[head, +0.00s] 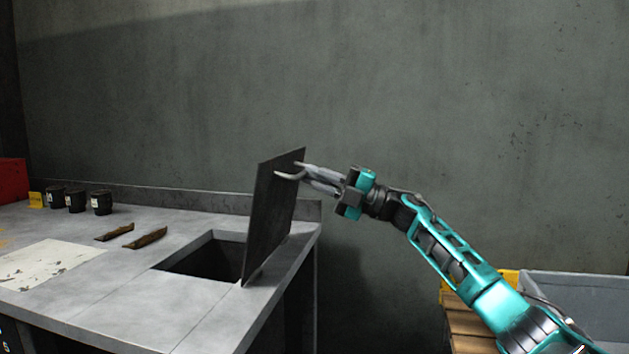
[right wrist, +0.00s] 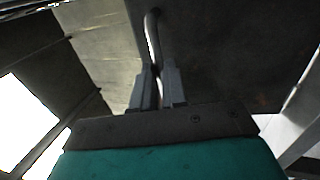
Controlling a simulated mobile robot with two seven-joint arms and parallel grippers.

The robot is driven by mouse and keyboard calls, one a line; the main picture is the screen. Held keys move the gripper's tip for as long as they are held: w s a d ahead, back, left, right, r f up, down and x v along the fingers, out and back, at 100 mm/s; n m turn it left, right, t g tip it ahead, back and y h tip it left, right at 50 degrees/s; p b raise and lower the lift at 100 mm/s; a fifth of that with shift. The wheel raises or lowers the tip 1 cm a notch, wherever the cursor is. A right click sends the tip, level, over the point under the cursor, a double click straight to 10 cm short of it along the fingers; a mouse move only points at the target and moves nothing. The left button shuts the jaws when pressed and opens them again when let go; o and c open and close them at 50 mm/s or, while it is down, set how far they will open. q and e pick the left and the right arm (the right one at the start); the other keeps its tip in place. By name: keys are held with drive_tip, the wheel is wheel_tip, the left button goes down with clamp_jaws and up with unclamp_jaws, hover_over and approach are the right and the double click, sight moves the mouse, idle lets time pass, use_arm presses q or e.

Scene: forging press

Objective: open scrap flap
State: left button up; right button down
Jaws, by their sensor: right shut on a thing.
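The scrap flap (head: 270,215) is a dark flat plate standing nearly upright at the right edge of a square opening (head: 208,258) in the grey worktop. My right gripper (head: 301,172) is at the upper part of the flap's right face, shut on its curved metal handle (head: 288,176). In the right wrist view the handle (right wrist: 153,40) runs up from between the fingers (right wrist: 156,85) against the flap's dark face (right wrist: 215,50). My left gripper is not in view.
The grey worktop (head: 235,320) holds several black pots (head: 77,201), two brown strips (head: 148,238) and a pale stained sheet (head: 45,263). A red box (head: 12,180) stands at the far left. A grey bin (head: 585,290) is at lower right. A wall rises behind.

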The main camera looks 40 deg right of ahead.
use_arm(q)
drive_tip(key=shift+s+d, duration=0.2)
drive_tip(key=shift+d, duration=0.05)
use_arm(e)
drive_tip(key=shift+s+d+f, duration=0.3)
drive_tip(key=shift+s+f, duration=0.05)
drive_tip(key=shift+f, duration=0.2)
drive_tip(key=c, duration=1.2)
unclamp_jaws()
drive_tip(key=shift+a, duration=0.1)
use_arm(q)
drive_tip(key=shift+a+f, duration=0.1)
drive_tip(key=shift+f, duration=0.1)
use_arm(e)
drive_tip(key=shift+o, duration=0.2)
